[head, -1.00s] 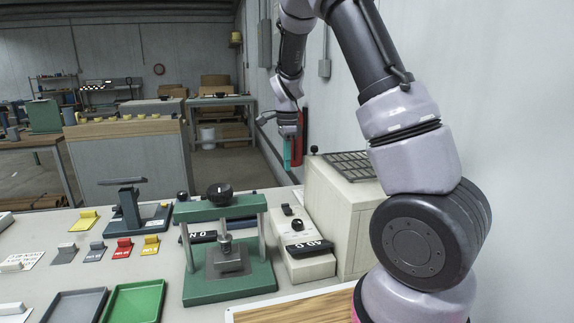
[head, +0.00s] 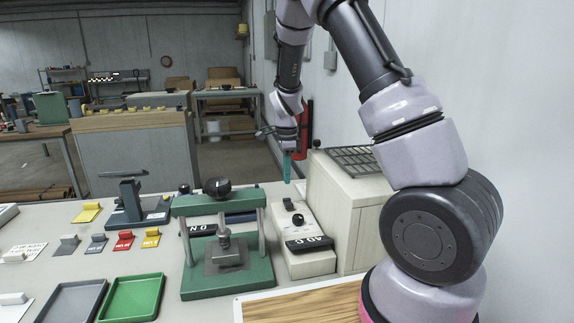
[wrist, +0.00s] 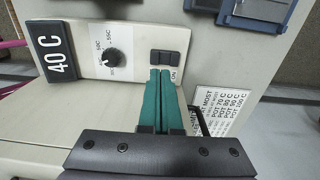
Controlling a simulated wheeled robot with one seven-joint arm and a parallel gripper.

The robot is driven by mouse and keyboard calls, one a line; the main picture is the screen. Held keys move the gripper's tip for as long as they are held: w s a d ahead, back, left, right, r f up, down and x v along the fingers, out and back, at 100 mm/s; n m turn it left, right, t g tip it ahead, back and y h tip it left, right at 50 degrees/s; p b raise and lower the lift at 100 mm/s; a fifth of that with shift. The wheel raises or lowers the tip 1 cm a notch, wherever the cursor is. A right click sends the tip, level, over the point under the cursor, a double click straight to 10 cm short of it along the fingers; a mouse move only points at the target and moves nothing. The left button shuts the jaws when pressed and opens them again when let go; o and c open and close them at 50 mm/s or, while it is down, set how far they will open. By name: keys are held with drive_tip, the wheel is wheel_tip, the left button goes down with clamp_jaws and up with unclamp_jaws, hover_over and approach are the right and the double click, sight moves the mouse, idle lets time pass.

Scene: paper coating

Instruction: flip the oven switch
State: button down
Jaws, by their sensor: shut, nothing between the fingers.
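The oven's control unit (head: 302,262) is a cream box with a black 40 C display (head: 310,243), also in the wrist view (wrist: 55,52), and a black dial (wrist: 113,58). The oven switch (wrist: 170,62) is a dark rocker on the panel right of the dial, with an ON label beside it. My gripper (wrist: 162,72) has teal fingers pressed together and empty. Their tips overlap the lower edge of the switch in the wrist view; contact cannot be told. In the head view my gripper (head: 287,179) points down above the far end of the control unit.
A cream oven body (head: 330,200) with a grilled top stands right of the control unit. A green press (head: 228,280) stands close on the left. A printed card (wrist: 217,108) lies right of the fingers. Trays (head: 133,298) and coloured tags lie further left.

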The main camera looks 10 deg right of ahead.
sight(287, 203)
wheel_tip(287, 203, down, 7)
drive_tip(key=shift+f, duration=0.2)
idle(0.3)
